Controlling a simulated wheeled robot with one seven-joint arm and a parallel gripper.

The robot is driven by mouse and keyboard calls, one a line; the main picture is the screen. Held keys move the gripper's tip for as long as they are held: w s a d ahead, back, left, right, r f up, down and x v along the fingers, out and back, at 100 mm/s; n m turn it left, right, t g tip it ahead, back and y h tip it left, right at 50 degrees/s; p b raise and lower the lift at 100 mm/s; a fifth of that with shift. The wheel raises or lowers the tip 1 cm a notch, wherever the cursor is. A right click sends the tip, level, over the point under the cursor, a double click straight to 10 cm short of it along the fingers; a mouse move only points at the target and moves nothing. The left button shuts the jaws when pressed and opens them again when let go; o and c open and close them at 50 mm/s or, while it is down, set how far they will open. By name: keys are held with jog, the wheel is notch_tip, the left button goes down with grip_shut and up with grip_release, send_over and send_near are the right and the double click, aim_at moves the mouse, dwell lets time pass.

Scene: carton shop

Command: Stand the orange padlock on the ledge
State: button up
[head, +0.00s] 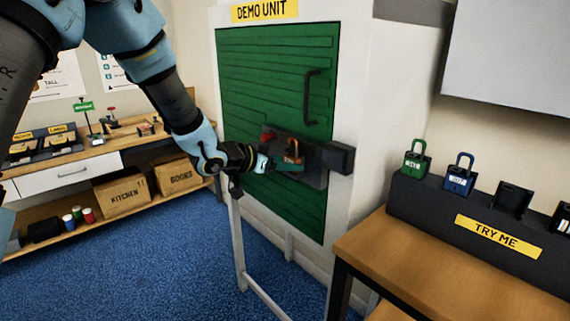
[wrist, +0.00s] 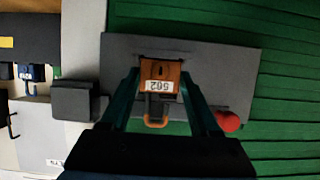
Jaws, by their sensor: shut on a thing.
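The orange padlock (head: 292,153) is between the fingers of my gripper (head: 282,163), in front of the grey plate on the green door. In the wrist view the padlock (wrist: 160,77) shows its orange body and a white label, upside down in the picture, with its shackle toward the bottom. My gripper (wrist: 160,92) is shut on its sides. I cannot tell whether the shackle still passes through anything on the plate. The dark ledge (head: 428,206), with a yellow TRY ME sign, is at the right on a wooden table.
A green padlock (head: 416,160) and a blue padlock (head: 460,174) stand on the ledge, with black ones farther right. A red knob (wrist: 228,121) and a dark block (head: 338,158) flank the padlock. The wooden table (head: 420,262) is bare in front of the ledge.

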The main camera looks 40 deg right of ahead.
jog(key=o, duration=1.4)
jog(key=shift+c, duration=0.2)
jog(key=a, duration=0.9)
jog(key=shift+w, duration=0.25)
